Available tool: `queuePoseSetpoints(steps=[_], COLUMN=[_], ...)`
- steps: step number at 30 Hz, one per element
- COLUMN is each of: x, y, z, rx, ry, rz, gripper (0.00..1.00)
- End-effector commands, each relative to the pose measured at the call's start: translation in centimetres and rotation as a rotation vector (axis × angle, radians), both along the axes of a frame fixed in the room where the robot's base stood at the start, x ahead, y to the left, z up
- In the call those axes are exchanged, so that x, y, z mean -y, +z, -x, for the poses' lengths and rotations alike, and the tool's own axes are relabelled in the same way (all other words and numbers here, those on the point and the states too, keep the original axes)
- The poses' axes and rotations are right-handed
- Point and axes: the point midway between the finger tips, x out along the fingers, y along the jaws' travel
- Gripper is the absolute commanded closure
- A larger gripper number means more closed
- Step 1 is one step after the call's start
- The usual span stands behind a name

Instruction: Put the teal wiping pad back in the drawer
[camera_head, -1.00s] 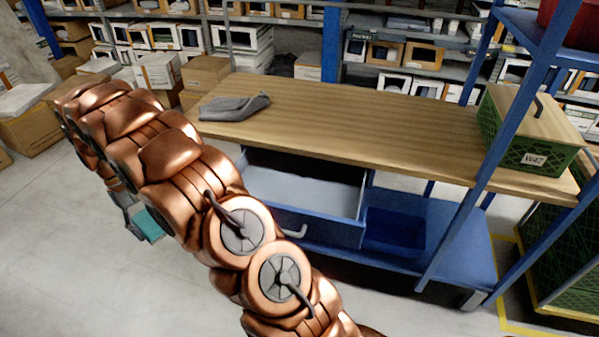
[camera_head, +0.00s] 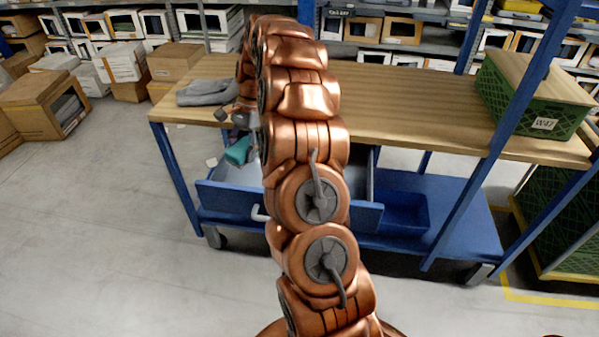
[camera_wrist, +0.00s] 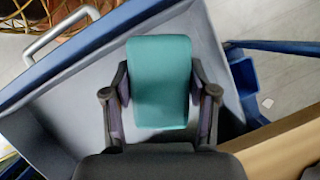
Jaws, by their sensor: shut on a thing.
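The teal wiping pad (camera_wrist: 160,75) is held between the two fingers of my gripper (camera_wrist: 160,100) in the wrist view. In the head view the pad (camera_head: 238,151) shows just left of my arm, with my gripper (camera_head: 243,135) partly hidden behind the arm. The blue drawer (camera_head: 230,197) is pulled open under the workbench. In the wrist view the drawer (camera_wrist: 60,105) lies below the pad, and its pale floor looks empty where I can see it. My arm hides the drawer's middle in the head view.
The wooden workbench top (camera_head: 420,105) carries a grey cloth (camera_head: 205,92) and a green crate (camera_head: 535,100) marked W47. A blue bin (camera_head: 405,212) sits on the lower shelf. A blue rack post (camera_head: 497,150) stands at the right. Floor is clear at front left.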

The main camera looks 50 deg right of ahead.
Motion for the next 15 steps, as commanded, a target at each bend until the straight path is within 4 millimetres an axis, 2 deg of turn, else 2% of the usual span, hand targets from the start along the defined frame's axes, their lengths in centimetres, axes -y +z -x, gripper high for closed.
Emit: queuePoseSetpoints(steps=[1, 3, 9, 15], x=[2.0, 4.3, 10.1, 13.5], y=[-0.9, -1.3, -2.0, -2.4], z=[0.6, 1.4, 3.9, 5.8], rx=[0.006, 0.006, 0.008, 0.003], ry=[-0.128, -0.302, -0.756, -1.039], rz=[-0.001, -0.001, 0.000, 0.001], gripper=[0.75, 0.75, 0.75, 0.75])
